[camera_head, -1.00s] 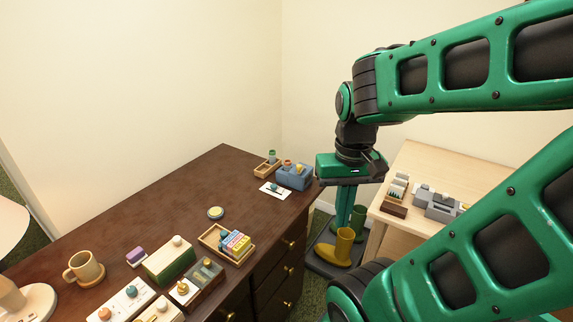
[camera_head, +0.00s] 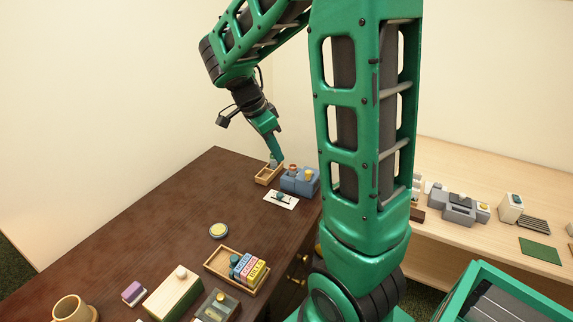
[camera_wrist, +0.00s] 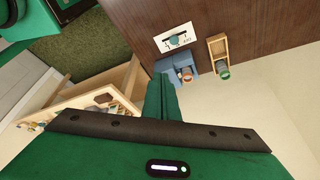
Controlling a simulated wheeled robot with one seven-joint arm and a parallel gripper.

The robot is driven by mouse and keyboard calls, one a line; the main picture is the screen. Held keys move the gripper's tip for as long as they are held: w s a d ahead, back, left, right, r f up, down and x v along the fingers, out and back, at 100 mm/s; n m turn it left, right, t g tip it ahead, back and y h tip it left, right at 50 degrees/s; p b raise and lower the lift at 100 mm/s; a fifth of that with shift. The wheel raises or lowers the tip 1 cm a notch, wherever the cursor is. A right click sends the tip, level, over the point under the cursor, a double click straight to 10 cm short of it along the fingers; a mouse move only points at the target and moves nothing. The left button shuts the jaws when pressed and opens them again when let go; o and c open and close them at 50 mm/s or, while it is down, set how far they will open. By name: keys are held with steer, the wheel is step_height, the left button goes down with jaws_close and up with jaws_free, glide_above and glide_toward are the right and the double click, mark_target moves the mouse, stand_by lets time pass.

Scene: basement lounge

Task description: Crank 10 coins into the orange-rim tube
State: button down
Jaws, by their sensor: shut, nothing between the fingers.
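The blue box (camera_head: 300,181) stands at the far right end of the dark table. The box (camera_wrist: 184,63) and orange-rim tube (camera_wrist: 186,76) also show in the wrist view. Left of the box in the head view, a small wooden tray (camera_head: 262,178) holds a green-rim tube (camera_head: 273,160). A white card (camera_head: 281,199) with a teal knob lies in front. My gripper (camera_head: 279,158) is shut and empty, pointing down near the tubes; contact cannot be told. Its fingers (camera_wrist: 161,78) partly cover the box in the wrist view.
A wooden tray of colored blocks (camera_head: 239,274), a round yellow-rimmed disc (camera_head: 219,231) and a mug (camera_head: 73,309) are on the dark table (camera_head: 170,215). A light table (camera_head: 500,245) with grey devices is at right. The dark table's middle is mostly clear.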

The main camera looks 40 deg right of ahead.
mark_target(309, 173)
steer(key=s+d+f, duration=0.1)
steer(key=d+f, duration=0.6)
steer(key=f, duration=0.2)
steer(key=shift+s+d+f, duration=0.15)
steer(key=shift+s+d, duration=0.1)
steer(key=shift+s, duration=0.15)
steer(key=shift+w+a, duration=0.15)
steer(key=shift+s+n, duration=0.3)
steer(key=shift+s, duration=0.05)
